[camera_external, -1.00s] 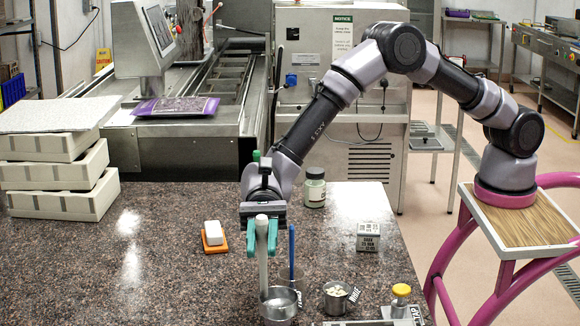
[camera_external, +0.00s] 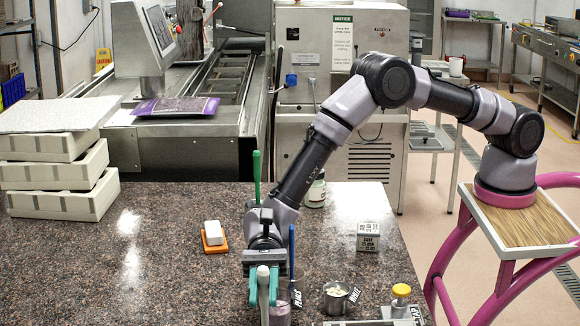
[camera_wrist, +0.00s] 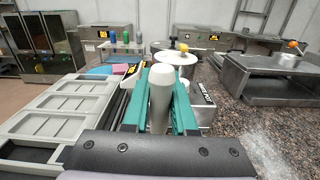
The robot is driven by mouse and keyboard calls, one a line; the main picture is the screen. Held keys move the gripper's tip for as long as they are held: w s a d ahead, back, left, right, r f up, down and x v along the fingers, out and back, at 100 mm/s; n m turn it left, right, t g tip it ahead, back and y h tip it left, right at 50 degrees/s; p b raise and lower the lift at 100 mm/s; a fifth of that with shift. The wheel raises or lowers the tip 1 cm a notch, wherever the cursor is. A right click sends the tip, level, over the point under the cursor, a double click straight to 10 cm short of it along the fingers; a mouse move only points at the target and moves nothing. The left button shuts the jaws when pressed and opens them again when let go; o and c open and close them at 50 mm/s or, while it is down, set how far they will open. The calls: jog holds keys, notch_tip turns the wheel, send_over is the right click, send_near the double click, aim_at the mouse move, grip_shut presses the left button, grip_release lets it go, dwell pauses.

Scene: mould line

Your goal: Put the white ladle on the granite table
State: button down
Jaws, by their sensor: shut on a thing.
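My gripper (camera_external: 263,288) has its teal fingers shut on the pale handle of the white ladle (camera_external: 263,272), near the front edge of the picture. In the wrist view the handle (camera_wrist: 161,95) stands between the teal fingers (camera_wrist: 161,105). The ladle's lower end is hidden or out of frame. The granite table (camera_external: 150,270) lies under and around the gripper; its speckled top also shows in the wrist view (camera_wrist: 250,125). I cannot tell whether the ladle touches the table.
A blue stick (camera_external: 292,250) and a container (camera_external: 283,310) are close beside my gripper. A green stick (camera_external: 257,178) rises behind my arm. A small metal pot (camera_external: 337,298), a yellow-knobbed item (camera_external: 401,292) and a small box (camera_external: 368,237) are right. A white block on orange (camera_external: 213,236) is left.

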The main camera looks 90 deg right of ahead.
jog(key=shift+f, duration=0.65)
dwell(0.3)
jog(key=c, duration=0.6)
grip_release()
jog(key=shift+c, duration=0.2)
